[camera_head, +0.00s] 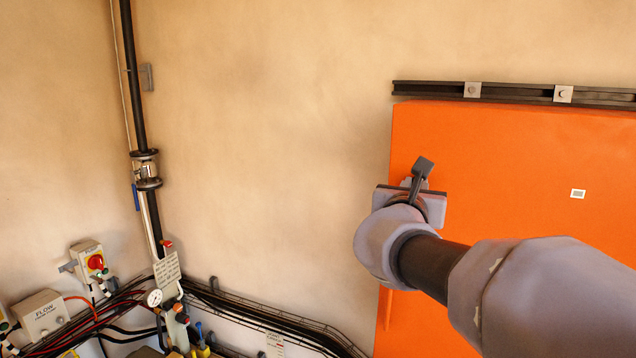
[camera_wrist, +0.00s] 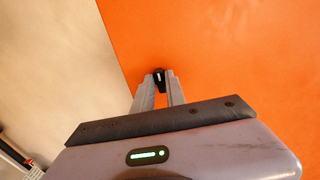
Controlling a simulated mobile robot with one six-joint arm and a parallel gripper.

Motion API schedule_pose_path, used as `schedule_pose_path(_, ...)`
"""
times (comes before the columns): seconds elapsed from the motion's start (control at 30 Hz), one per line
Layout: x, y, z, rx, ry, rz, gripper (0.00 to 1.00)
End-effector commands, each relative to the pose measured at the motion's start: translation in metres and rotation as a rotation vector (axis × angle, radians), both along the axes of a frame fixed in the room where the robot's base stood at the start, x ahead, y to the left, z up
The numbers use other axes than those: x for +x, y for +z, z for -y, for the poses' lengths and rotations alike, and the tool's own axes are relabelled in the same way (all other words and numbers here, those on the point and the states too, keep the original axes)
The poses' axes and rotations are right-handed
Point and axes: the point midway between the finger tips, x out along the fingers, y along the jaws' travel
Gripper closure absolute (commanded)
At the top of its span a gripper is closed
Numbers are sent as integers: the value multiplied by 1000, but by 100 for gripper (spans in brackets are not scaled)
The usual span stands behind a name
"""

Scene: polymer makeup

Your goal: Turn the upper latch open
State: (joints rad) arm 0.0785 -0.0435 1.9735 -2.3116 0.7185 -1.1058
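The orange cabinet (camera_head: 510,175) is on the right in the head view and fills the right of the wrist view (camera_wrist: 240,55). A small black latch with a light mark (camera_wrist: 158,77) is on its face, near its left edge, in the wrist view. My gripper (camera_wrist: 158,82) points at it with its two grey fingers apart, one on either side of the latch. I cannot tell whether the fingertips touch it.
A black rail (camera_head: 520,94) runs above the cabinet. A vertical black pipe (camera_head: 135,85) with a valve is on the wall at left. A box with a red knob (camera_head: 95,263), a gauge (camera_head: 154,297) and cables are low left. The wall between is bare.

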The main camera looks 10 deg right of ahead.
Motion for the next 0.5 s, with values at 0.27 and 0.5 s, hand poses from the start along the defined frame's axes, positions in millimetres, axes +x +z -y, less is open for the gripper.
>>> schedule_pose_path(0.27, 0, 0, 0, 1, 0, 1, 100)
schedule_pose_path(0.5, 0, -2, 0, 39, -1, 29, 100)
